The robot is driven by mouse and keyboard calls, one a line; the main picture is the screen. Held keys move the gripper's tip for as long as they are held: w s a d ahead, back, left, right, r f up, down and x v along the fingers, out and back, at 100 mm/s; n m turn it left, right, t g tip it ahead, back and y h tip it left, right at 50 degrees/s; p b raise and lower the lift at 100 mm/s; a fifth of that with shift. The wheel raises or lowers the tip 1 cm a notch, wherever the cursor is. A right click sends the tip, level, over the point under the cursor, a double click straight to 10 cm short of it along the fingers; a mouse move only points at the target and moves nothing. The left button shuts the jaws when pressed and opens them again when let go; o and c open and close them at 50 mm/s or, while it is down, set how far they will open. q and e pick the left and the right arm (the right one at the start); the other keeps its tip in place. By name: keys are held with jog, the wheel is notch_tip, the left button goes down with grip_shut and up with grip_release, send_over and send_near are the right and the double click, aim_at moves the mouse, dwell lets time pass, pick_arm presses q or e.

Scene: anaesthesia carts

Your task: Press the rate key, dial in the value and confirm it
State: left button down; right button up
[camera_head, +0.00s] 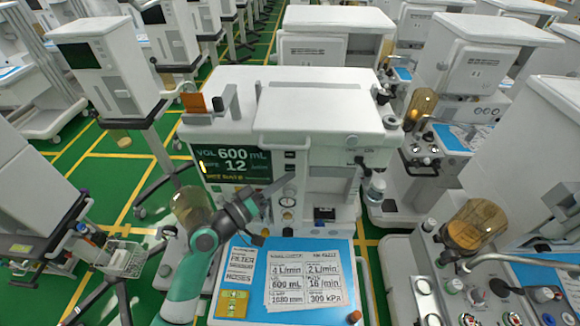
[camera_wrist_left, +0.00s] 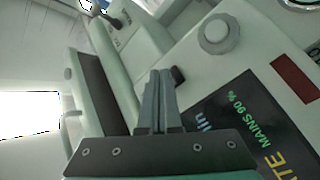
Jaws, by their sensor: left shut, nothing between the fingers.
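The dark display (camera_head: 232,168) on the middle cart's front reads VOL 600 mL, a line with 12, and an amber line that looks like SET RATE. Part of it shows in the left wrist view (camera_wrist_left: 255,125), with "MAINS 90 %". My left gripper (camera_head: 284,180) is shut and empty, in front of the panel at the display's right edge. In the left wrist view its fingers (camera_wrist_left: 157,75) are together beside a small dark key (camera_wrist_left: 178,75); whether they touch is unclear. A pale round knob (camera_wrist_left: 216,34) stands beyond that key. My right gripper is not in view.
A printed card (camera_head: 303,280) on the blue work surface (camera_head: 260,252) lists 600 mL and 16 /min, among other values. A yellow-green label (camera_head: 233,303) lies at its left. Other carts stand close on the right (camera_head: 480,235) and left. Green floor shows on the left.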

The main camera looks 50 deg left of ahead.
pick_arm(q)
jog(key=shift+s+d, duration=0.1)
jog(key=shift+s, duration=0.05)
jog(key=s+d+p, duration=0.1)
jog(key=s+d, duration=0.2)
jog(key=shift+s+d+p, duration=0.25)
jog(key=shift+s+p, duration=0.05)
dwell(0.3)
dwell(0.7)
